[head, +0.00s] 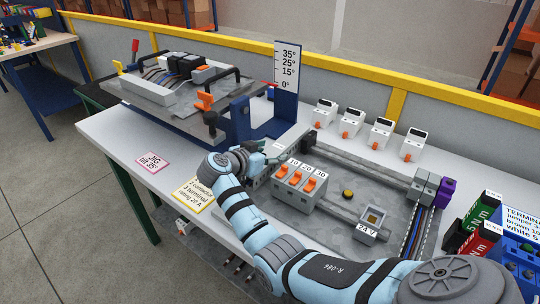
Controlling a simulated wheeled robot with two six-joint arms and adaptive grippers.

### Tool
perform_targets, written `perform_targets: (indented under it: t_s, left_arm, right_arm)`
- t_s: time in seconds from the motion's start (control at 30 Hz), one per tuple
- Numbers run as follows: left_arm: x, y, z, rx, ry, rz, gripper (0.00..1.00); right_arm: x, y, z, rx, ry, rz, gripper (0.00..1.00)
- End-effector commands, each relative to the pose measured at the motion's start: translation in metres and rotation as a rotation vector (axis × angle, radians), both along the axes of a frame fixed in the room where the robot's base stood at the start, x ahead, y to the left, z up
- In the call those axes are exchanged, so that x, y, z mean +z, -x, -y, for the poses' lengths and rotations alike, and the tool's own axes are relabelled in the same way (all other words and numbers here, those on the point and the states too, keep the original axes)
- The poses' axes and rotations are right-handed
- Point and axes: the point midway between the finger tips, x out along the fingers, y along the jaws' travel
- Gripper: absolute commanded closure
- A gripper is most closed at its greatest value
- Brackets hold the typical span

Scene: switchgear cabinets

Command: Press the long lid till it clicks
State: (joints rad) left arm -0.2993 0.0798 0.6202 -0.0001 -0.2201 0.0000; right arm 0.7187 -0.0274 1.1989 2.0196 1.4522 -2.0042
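My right arm comes in from the lower right and reaches across the front of the table. My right gripper (255,158) is at the left end of the grey mounting plate (335,197), close to the blue tilt jig. Its fingers are small and partly hidden, so I cannot tell whether they are open or shut, or whether they touch anything. A long grey strip (365,164) runs along the back of the plate; I cannot tell whether it is the long lid. An open slotted duct (427,232) with coloured wires runs down the plate's right side. My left gripper is not in view.
The blue jig (272,127) with an angle scale (288,67) holds a tilted panel at the left. Breakers (300,185) and a 24 V block (371,225) stand on the plate. Several white devices (381,132) line the back. Terminal boxes (510,235) fill the right.

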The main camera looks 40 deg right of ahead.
Motion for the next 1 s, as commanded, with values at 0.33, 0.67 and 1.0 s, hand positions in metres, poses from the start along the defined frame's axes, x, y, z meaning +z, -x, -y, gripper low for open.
perform_targets:
  t_s: [0.33, 0.67, 1.0]
  left_arm:
    - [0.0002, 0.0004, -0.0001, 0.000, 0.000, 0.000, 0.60]
    - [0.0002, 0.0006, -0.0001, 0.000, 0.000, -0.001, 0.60]
    - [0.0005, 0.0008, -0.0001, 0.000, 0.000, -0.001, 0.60]
  right_arm:
    - [-0.0001, 0.0012, 0.0012, -0.003, 0.000, 0.000, 0.71]
    - [-0.0009, 0.0016, 0.0018, -0.004, 0.000, -0.001, 0.92]
    - [-0.0055, 0.0018, 0.0018, -0.004, -0.001, -0.002, 0.92]
